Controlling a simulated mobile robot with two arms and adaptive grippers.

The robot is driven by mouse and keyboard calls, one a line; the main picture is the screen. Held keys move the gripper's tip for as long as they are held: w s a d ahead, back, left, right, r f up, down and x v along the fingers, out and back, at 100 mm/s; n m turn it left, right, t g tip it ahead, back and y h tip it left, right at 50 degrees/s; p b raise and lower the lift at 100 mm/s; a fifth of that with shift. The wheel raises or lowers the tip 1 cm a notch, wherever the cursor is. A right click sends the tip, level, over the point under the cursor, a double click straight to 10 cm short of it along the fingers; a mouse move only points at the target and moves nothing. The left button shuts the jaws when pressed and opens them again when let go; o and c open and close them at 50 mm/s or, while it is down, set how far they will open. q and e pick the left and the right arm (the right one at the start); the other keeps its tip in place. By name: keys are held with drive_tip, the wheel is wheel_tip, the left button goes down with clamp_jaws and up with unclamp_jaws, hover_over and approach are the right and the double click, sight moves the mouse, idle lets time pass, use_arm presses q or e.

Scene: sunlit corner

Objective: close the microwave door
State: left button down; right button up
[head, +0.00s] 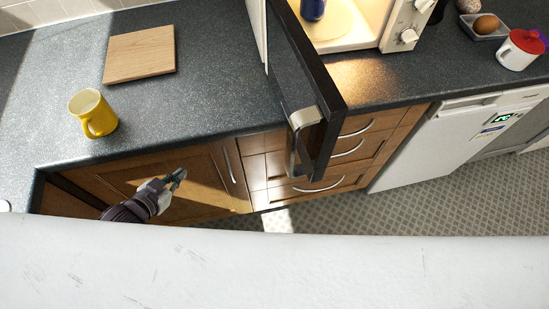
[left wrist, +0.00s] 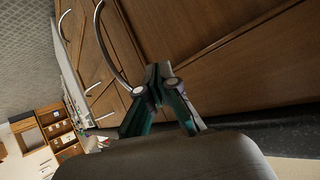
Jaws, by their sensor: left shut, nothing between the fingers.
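The microwave (head: 394,25) stands on the dark counter at the top of the head view, its lit inside showing. Its dark door (head: 318,75) is wide open and sticks out past the counter's front edge, with a pale handle part (head: 305,117) near its end. A dark blue can (head: 312,9) stands inside on the turntable (head: 335,22). My left gripper (head: 180,174) is shut and empty, in front of the wooden cabinet, left of the door and apart from it. The left wrist view shows its fingers (left wrist: 158,72) near the cabinet front. My right gripper is not in view.
A yellow mug (head: 92,113) and a wooden board (head: 140,54) are on the counter at the left. A red-lidded white pot (head: 520,49) and a tray with an egg (head: 485,25) are at the right. Drawers with curved handles (head: 352,148) lie below the door.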

use_arm(q)
drive_tip(key=s+d+r+m+g+h, duration=0.2)
drive_tip(key=s+d+r+m+h, duration=0.4)
drive_tip(key=r, duration=0.6)
drive_tip(key=s+d+r+m+g+h, duration=0.25)
drive_tip(key=s+d+r+h, duration=0.35)
drive_tip(key=r, duration=0.5)
drive_tip(key=h+b, duration=0.1)
drive_tip(key=b, duration=0.2)
approach(289, 157)
drive_tip(key=shift+n+g, duration=0.25)
drive_tip(key=shift+g, duration=0.1)
drive_tip(key=p+x, duration=0.1)
drive_tip(key=x, duration=0.1)
drive_tip(key=p+x, duration=0.1)
drive_tip(key=x, duration=0.1)
drive_tip(key=p+x, duration=0.1)
drive_tip(key=x, duration=0.1)
drive_tip(key=shift+w+d+r, duration=0.1)
drive_tip(key=shift+w+d, duration=0.15)
drive_tip(key=shift+w, duration=0.15)
drive_tip(key=shift+w+d, duration=0.1)
drive_tip(key=shift+d, duration=0.25)
drive_tip(key=shift+d, duration=0.1)
